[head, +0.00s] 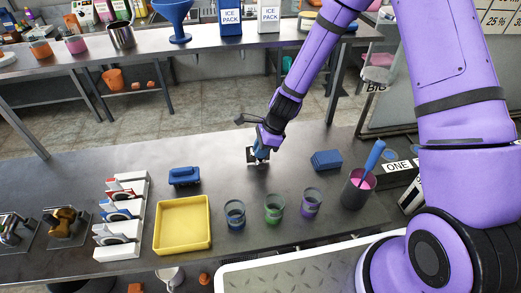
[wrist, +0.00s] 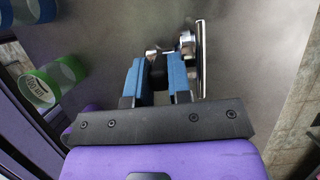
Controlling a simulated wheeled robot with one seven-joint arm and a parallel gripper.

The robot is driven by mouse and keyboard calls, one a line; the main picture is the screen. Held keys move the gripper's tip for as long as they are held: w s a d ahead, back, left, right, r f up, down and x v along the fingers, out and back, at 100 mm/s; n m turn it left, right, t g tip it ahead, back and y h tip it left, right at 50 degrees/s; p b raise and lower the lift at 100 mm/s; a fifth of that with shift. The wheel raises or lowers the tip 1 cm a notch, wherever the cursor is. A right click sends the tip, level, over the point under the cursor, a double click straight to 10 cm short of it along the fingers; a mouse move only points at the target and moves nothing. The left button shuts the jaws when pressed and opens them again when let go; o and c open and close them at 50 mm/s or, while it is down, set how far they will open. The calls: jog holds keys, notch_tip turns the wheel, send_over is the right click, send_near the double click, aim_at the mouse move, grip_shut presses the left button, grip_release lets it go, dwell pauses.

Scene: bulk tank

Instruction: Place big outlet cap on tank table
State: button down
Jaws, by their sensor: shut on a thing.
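My gripper (head: 262,154) is low over the grey metal table (head: 290,185), near its far edge. In the wrist view my gripper's blue fingers (wrist: 158,65) are shut on the metal outlet cap (wrist: 201,50). The cap's round plate is seen edge-on, upright, to the right of the fingers, with its metal stem or knob reaching toward them. In the head view the cap (head: 251,156) shows as a small pale shape beside the fingertips, partly hidden. I cannot tell whether it touches the table.
Several lidless jars (head: 273,207) stand toward the near edge, beside a yellow tray (head: 182,226). A blue block (head: 326,160) and a pink tub (head: 357,190) are to the right. A blue item (head: 184,176) and a white rack (head: 121,216) are left. The tabletop around my gripper is clear.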

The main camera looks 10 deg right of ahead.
jog(key=shift+f, duration=0.2)
jog(key=shift+f, duration=0.1)
jog(key=c, duration=1.1)
grip_release()
jog(key=shift+o, duration=0.2)
jog(key=s+d+r+n+t+h, duration=0.1)
jog(key=s+d+r+n, duration=0.25)
jog(key=r, duration=0.65)
jog(key=s+d+r+n+t, duration=0.1)
jog(key=s+d+r+n, duration=0.2)
jog(key=r, duration=0.7)
jog(key=s+d+r+n+h, duration=0.1)
jog(key=d+r+n, duration=0.3)
jog(key=r, duration=0.6)
jog(key=s+d+r+n+t+h, duration=0.1)
jog(key=s+d+r+n, duration=0.2)
jog(key=s, duration=0.6)
jog(key=s+d+r+n+t+h, duration=0.1)
jog(key=s+d+r+n+t, duration=0.1)
jog(key=s+d+r+n, duration=0.2)
jog(key=s+d+r, duration=0.2)
jog(key=s+r, duration=0.2)
jog(key=s, duration=0.1)
jog(key=shift+h, duration=0.3)
